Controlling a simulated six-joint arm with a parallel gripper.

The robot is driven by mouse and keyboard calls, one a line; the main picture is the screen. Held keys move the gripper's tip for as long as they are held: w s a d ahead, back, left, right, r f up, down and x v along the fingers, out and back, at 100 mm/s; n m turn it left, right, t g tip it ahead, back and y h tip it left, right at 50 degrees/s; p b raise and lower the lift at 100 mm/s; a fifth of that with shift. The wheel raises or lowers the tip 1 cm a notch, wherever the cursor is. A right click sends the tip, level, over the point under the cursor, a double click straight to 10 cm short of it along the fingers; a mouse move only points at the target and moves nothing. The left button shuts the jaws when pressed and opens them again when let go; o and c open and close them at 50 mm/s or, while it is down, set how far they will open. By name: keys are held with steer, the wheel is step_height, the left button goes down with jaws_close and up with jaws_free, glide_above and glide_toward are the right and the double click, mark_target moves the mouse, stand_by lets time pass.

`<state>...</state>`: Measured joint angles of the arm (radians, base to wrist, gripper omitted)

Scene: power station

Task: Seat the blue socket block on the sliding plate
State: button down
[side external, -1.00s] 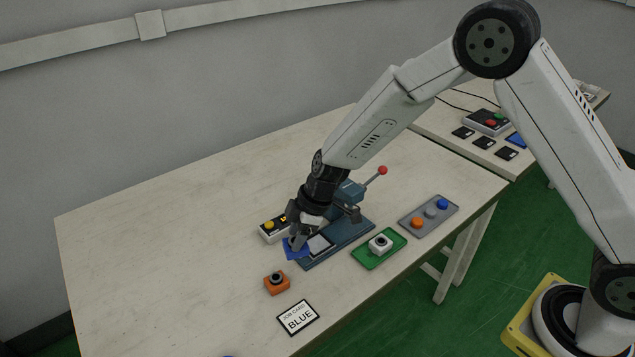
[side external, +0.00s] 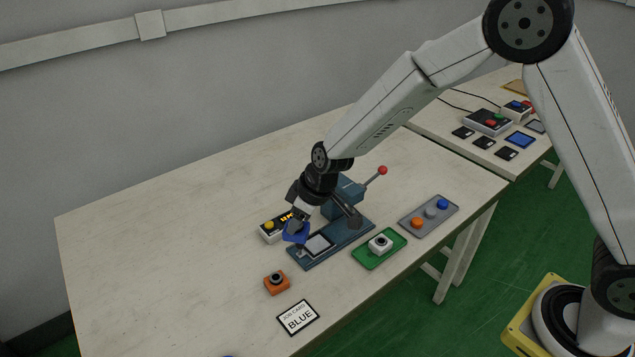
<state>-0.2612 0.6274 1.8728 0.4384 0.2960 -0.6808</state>
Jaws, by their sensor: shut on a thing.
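The blue socket block (side external: 296,233) is between the fingers of my gripper (side external: 299,218). My gripper is shut on it and appears to hold it above the table, at the left end of the dark blue-grey press base. The fingers hide part of the block. The sliding plate (side external: 318,244), a light square with a dark border, lies on the left part of the press base (side external: 345,238) and shows nothing on it. The block is up and left of the plate in the picture.
The press has a red-knobbed lever (side external: 382,170). Around it are a yellow-button box (side external: 270,229), an orange socket block (side external: 277,284), a white block on a green tray (side external: 371,262), a grey button panel (side external: 430,214) and a "BLUE" job card (side external: 299,317). The table's left is clear.

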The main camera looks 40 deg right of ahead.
steer(key=shift+w+d+f+m+t+h, duration=0.15)
steer(key=shift+d+m+h, duration=0.2)
steer(key=shift+m, duration=0.75)
steer(key=shift+w+d+m+t+h, duration=0.15)
steer(key=shift+d+m+h, duration=0.2)
steer(key=shift+m, duration=0.75)
steer(key=shift+w+d+f+m+t+h, duration=0.15)
steer(key=shift+m+h, duration=0.25)
steer(key=shift+m, duration=0.7)
steer(key=w+d+r+m+g+h, duration=0.15)
steer(key=d+m, duration=0.25)
steer(key=m, duration=0.6)
steer(key=w+d+m+g+h, duration=0.3)
steer(key=d+m, duration=0.1)
steer(key=m, duration=0.5)
step_height(320, 180, down, 9)
steer(key=shift+w+a+r, duration=0.15)
steer(key=shift+a+r, duration=0.05)
steer(key=shift+a, duration=0.1)
steer(key=shift+f, duration=0.1)
steer(key=shift+f, duration=2.95)
steer(key=shift+f, duration=0.6)
steer(key=shift+c, duration=0.4)
jaws_free()
